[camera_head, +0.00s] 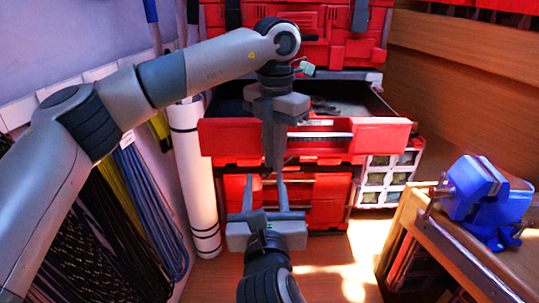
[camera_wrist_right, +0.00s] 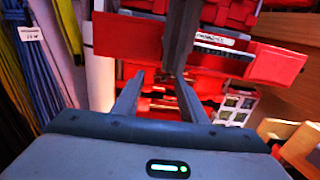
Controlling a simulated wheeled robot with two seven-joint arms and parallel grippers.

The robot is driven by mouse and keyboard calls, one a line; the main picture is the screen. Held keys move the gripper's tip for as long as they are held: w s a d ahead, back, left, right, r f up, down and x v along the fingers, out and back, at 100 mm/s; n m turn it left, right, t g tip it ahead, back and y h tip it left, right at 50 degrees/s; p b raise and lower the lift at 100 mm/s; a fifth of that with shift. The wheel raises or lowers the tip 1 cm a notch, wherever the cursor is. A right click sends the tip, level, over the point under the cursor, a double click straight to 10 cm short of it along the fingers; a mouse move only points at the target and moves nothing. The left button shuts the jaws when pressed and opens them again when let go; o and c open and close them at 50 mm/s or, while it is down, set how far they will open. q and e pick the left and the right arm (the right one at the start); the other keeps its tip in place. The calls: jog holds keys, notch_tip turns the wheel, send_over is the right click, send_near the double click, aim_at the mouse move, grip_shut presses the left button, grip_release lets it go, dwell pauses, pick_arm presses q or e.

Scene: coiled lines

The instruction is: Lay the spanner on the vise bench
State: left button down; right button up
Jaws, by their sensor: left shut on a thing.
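A red drawer (camera_head: 365,137) stands pulled out from the red tool chest. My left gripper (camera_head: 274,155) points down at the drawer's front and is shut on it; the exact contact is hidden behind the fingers. My right gripper (camera_head: 264,178) is open and empty just below, its fingers pointing at the chest; it also shows in the right wrist view (camera_wrist_right: 159,78). Dark items (camera_head: 328,106) lie in the drawer; I cannot make out the spanner among them. The wooden vise bench (camera_head: 461,257) is at the right, with a blue vise (camera_head: 484,196) on it.
A white roll (camera_head: 195,180) stands left of the chest. Coiled lines (camera_head: 145,215) hang along the left wall. A pale crate (camera_head: 388,180) sits right of the chest. The floor between chest and bench is clear. The bench top near its front edge is bare.

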jog(key=s, duration=0.7)
jog(key=shift+s, duration=0.2)
jog(key=shift+a, duration=0.1)
